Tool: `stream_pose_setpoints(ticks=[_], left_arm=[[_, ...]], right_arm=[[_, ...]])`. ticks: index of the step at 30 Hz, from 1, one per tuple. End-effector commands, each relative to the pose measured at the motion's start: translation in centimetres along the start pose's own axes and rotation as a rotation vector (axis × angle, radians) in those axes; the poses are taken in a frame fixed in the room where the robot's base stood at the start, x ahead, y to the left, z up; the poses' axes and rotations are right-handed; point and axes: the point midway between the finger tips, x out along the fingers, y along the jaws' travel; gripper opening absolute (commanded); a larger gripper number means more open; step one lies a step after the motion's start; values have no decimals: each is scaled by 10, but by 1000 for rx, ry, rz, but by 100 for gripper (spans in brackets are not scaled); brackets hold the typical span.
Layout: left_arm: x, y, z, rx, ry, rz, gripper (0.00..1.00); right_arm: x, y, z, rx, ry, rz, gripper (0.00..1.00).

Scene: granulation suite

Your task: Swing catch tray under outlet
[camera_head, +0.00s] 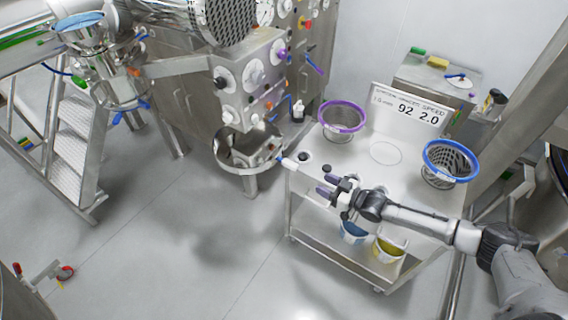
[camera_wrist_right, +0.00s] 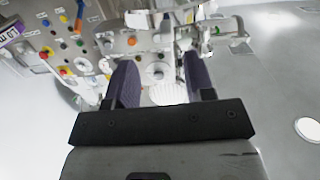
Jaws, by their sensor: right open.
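The catch tray (camera_head: 222,153) is a round steel pan below the machine's outlet housing (camera_head: 249,85), at the left of the steel cart. A pale handle (camera_head: 291,164) sticks out from its right side toward my right gripper. My right gripper (camera_head: 321,187) is open, with its purple fingers just beyond the handle's near end, over the cart's left edge. In the right wrist view, a white ribbed round thing (camera_wrist_right: 167,94) shows between the open fingers (camera_wrist_right: 160,85); I cannot tell whether it is the handle's end. My left gripper is out of view.
The steel cart (camera_head: 310,190) carries a purple-rimmed basket (camera_head: 342,116), a blue-rimmed basket (camera_head: 450,160) and a sign (camera_head: 408,108). Blue and yellow buckets (camera_head: 389,250) sit on its lower shelf. Steel steps (camera_head: 70,135) stand at left.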

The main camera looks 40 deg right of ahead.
Motion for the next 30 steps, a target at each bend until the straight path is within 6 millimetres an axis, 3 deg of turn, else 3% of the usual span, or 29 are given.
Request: stream_pose_setpoints(ticks=[4, 11, 30], left_arm=[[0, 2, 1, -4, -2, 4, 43], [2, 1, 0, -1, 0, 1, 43], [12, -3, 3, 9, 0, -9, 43]], right_arm=[[0, -3, -12, 16, 76, -16, 49], [17, -3, -16, 31, 90, -19, 49], [113, -6, -25, 30, 88, -20, 49]])
